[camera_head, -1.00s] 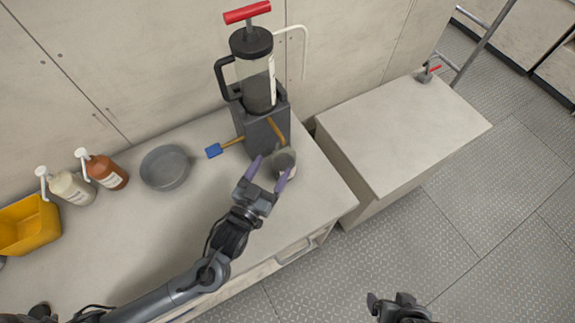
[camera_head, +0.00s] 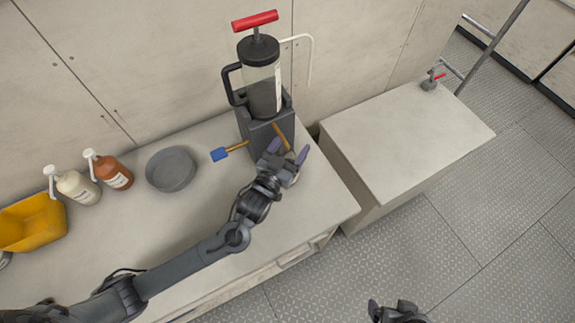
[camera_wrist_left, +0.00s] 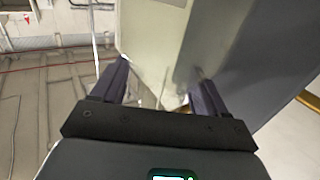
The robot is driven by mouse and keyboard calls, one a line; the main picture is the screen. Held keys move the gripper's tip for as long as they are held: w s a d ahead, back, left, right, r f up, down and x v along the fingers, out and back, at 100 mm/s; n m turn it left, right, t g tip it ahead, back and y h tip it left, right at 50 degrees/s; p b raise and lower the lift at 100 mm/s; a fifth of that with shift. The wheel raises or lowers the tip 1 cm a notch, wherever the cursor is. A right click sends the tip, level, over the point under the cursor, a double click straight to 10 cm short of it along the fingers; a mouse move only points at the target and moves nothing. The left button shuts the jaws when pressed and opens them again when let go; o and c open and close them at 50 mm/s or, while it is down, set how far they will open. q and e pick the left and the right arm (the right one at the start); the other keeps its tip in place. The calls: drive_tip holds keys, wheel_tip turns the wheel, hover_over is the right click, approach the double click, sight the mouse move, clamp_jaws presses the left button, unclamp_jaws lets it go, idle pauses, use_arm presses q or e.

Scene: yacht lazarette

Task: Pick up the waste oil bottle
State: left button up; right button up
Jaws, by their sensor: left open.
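My left gripper (camera_head: 288,150) is open at the right part of the counter, in front of the dark pump stand.
The pump (camera_head: 263,80) with a red T-handle stands in its dark holder (camera_head: 268,133) close behind the left gripper. A blue brush (camera_head: 220,154), grey pan (camera_head: 171,169), brown bottle (camera_head: 114,173), cream bottle (camera_head: 77,188) and yellow bin (camera_head: 32,222) are to the left. The right-hand bench (camera_head: 400,135) is mostly clear.

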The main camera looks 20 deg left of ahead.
use_arm(q)
drive_tip(key=c, duration=1.3)
clamp_jaws()
drive_tip(key=shift+r, duration=0.1)
